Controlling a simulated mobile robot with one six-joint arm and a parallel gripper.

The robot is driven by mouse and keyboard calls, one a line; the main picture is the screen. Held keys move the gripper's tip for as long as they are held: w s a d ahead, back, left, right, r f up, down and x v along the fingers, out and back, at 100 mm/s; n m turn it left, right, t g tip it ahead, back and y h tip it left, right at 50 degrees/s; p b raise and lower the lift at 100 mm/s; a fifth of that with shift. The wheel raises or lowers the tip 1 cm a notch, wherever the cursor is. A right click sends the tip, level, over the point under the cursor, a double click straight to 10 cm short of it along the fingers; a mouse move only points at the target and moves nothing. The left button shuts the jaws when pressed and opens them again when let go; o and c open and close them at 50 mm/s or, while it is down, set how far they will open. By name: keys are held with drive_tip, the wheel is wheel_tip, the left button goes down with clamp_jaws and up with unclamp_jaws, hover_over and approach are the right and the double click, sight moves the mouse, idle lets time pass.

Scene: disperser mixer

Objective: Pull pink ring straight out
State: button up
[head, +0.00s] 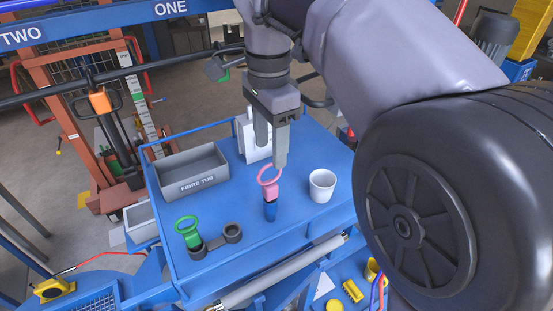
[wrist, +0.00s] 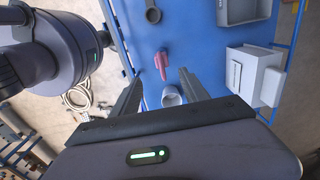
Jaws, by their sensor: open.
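The pink ring (head: 269,176) stands upright on a pink neck. Below the neck is a dark blue body (head: 270,211) on the blue table (head: 240,270). In the wrist view the pink ring (wrist: 161,60) shows edge-on, just ahead of the fingertips and roughly between their lines. My gripper (head: 272,153) is open and points down above the ring, with clear space between its fingers. In the wrist view my gripper (wrist: 161,74) appears empty. I cannot tell from the frames whether a fingertip touches the ring.
A white cup (head: 321,186) stands close to the right of the pink ring. A green ring (head: 187,230) sits at a grey two-socket holder (head: 212,242) at front left. A grey tub (head: 190,171) and a white box (head: 250,139) stand behind. The table's front middle is clear.

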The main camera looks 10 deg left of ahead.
sight(269, 164)
wheel_tip(269, 164, down, 11)
drive_tip(key=shift+w+a+f+b, duration=0.1)
drive_tip(key=shift+f+b, duration=0.05)
drive_tip(key=shift+b, duration=0.55)
drive_tip(key=shift+w+a+f, duration=0.1)
drive_tip(key=shift+f, duration=0.15)
drive_tip(key=shift+c, duration=0.4)
clamp_jaws()
drive_tip(key=shift+r, duration=0.1)
drive_tip(key=shift+r, duration=0.1)
drive_tip(key=shift+r+p, duration=2.7)
drive_tip(key=shift+r, duration=0.2)
